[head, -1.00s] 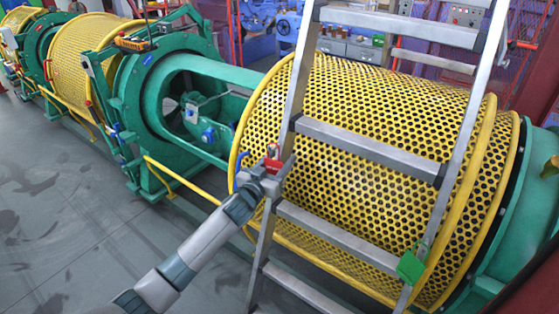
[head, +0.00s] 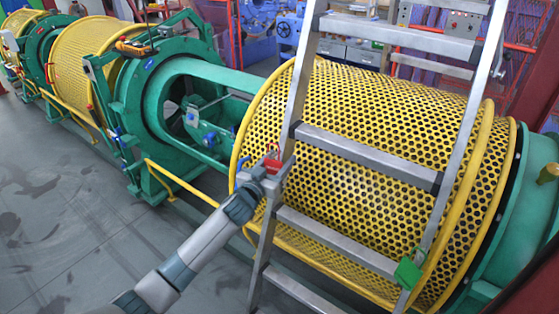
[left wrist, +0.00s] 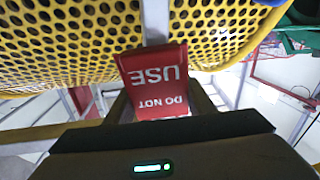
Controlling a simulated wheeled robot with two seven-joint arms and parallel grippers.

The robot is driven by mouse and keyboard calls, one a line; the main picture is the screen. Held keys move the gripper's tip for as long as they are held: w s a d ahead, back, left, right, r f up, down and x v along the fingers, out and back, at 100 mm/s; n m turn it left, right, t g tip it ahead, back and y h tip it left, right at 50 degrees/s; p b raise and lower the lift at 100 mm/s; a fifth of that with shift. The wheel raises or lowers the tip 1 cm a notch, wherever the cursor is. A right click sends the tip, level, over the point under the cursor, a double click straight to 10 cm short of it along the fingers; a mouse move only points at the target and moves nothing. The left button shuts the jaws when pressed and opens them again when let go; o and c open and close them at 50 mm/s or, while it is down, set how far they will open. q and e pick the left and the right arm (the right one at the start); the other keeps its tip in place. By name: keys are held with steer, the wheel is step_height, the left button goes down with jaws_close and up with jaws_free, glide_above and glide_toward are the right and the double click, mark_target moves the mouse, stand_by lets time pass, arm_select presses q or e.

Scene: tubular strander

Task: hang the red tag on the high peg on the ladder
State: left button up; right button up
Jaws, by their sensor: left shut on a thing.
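The red tag (head: 272,165) is in my left gripper (head: 266,174), beside the left rail of the ladder (head: 298,98). In the left wrist view, the tag (left wrist: 155,72) shows upside-down "DO NOT USE" lettering, with a ladder rail (left wrist: 155,22) behind it. The left gripper is shut on the tag. A thin red loop shows above the tag in the head view. I cannot make out the high peg, or whether the loop touches one. A green tag (head: 408,273) hangs lower on the right rail. My right gripper is not in view.
A large yellow perforated drum (head: 375,135) stands close behind the ladder. A green machine frame (head: 135,105) and a yellow rail (head: 180,185) lie to the left. Open grey floor (head: 60,230) is at the lower left.

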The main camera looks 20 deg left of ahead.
mark_target(271, 167)
arm_select(q)
steer(key=shift+s, duration=0.15)
steer(key=shift+a+p+v, duration=0.15)
steer(key=shift+p+v, duration=0.45)
steer(key=shift+v, duration=0.45)
steer(key=shift+a+p+v, duration=0.15)
steer(key=shift+p+v, duration=0.4)
steer(key=shift+v, duration=0.45)
steer(key=shift+a+p+v, duration=0.15)
steer(key=shift+p+v, duration=0.3)
steer(key=shift+v, duration=0.65)
steer(key=shift+a+p+v, duration=0.2)
steer(key=shift+p+v, duration=0.25)
steer(key=shift+v, duration=0.65)
steer(key=shift+d, duration=0.1)
steer(key=shift+s+d+f+b, duration=0.15)
steer(key=shift+s+b, duration=0.05)
steer(key=shift+b, duration=0.1)
steer(key=s+d+n+y+b, duration=0.1)
steer(key=s+d+y+b, duration=0.1)
steer(key=s+b, duration=0.4)
steer(key=s+d+n+y+b, duration=0.1)
steer(key=s+b, duration=0.4)
steer(key=s, duration=0.5)
steer(key=shift+s+d+y+b, duration=0.2)
steer(key=shift+d+y+b, duration=0.2)
